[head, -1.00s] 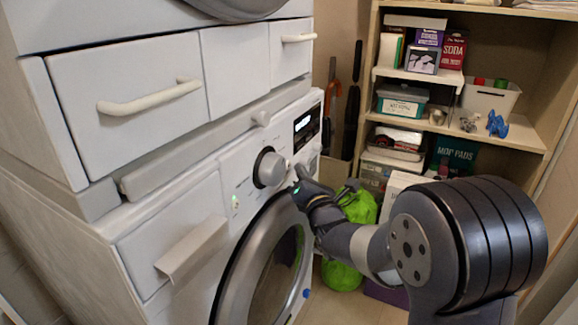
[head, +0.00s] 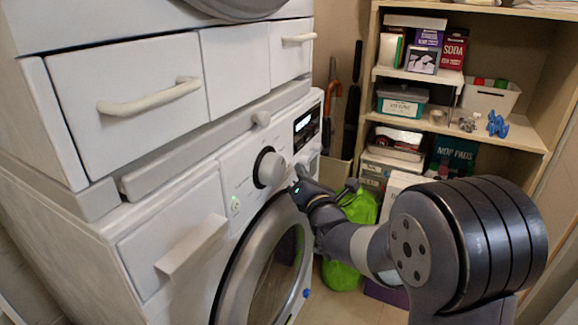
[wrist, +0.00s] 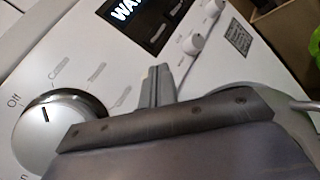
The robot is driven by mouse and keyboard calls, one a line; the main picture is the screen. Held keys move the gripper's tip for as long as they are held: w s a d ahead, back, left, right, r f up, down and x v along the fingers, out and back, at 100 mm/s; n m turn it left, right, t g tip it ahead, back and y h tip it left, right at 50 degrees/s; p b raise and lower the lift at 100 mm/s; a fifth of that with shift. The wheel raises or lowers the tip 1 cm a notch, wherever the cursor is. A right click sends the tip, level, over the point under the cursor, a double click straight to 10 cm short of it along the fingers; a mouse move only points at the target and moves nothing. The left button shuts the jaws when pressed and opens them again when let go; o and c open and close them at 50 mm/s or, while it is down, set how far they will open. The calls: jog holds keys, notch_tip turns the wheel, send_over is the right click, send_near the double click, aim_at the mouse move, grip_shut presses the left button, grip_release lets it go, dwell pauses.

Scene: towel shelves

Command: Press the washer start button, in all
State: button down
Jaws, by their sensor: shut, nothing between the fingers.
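The white washer (head: 190,245) stands at the left with a round door and a silver dial (head: 270,168) on its panel. The dial also shows in the wrist view (wrist: 60,125), beside "Off" lettering. A lit display (head: 306,128) sits right of the dial. My gripper (head: 299,172) is shut and empty, with its tips at the panel right of the dial. In the wrist view the fingertips (wrist: 157,75) point at the panel just below the display (wrist: 140,15). Whether they touch it, I cannot tell. The start button cannot be made out; the gripper may hide it.
Two small white knobs show in the wrist view (wrist: 195,42). A drawer unit (head: 125,100) is above the washer. Shelves (head: 500,135) with boxes stand at the right. A green bag (head: 355,210) is on the floor behind my arm.

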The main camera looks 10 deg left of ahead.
jog(key=shift+a+b, duration=0.15)
jog(key=shift+b, duration=0.15)
jog(key=shift+w+a, duration=0.1)
jog(key=shift+a, duration=0.05)
jog(key=shift+a+b, duration=0.1)
jog(key=shift+b, duration=0.2)
